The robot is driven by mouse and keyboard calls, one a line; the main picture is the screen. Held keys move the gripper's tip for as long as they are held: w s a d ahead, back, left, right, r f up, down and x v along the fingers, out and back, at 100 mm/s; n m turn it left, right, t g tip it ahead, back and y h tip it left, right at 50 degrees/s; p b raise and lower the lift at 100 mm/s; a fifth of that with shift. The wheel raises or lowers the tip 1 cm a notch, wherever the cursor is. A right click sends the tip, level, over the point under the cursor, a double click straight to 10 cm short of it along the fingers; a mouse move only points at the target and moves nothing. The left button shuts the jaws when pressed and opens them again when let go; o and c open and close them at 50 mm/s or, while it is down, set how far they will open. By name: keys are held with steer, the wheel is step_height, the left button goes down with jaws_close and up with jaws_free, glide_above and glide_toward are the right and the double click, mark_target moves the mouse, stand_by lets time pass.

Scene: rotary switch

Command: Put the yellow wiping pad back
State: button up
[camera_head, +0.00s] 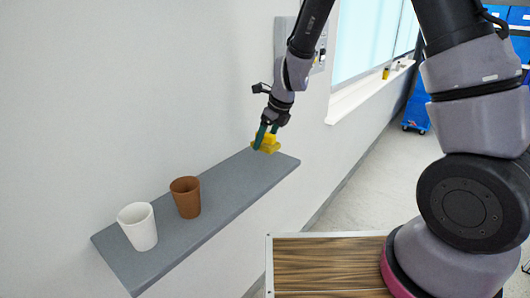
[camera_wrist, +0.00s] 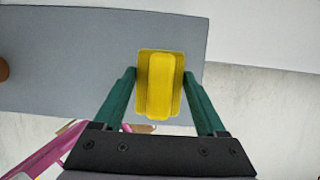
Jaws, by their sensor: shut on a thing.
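The yellow wiping pad (camera_head: 267,142) is at the far right end of the grey wall shelf (camera_head: 227,193). In the wrist view the pad (camera_wrist: 159,82) shows a raised grip along its middle, over the grey shelf (camera_wrist: 70,60). My gripper (camera_head: 266,130) reaches down to the pad from above. Its green fingers (camera_wrist: 159,92) stand on either side of the pad and are shut on it. The pad looks to be at or just above the shelf surface; I cannot tell whether it touches.
A brown cup (camera_head: 186,197) and a white cup (camera_head: 138,227) stand on the shelf's nearer left part. Shelf between pad and brown cup is clear. A wall panel (camera_head: 318,50) is behind my arm. A wood-topped table (camera_head: 328,265) stands below right.

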mark_target(265, 161)
steer(key=shift+f, duration=2.25)
steer(key=shift+f, duration=0.15)
steer(key=o, duration=1.5)
steer(key=shift+o, duration=0.2)
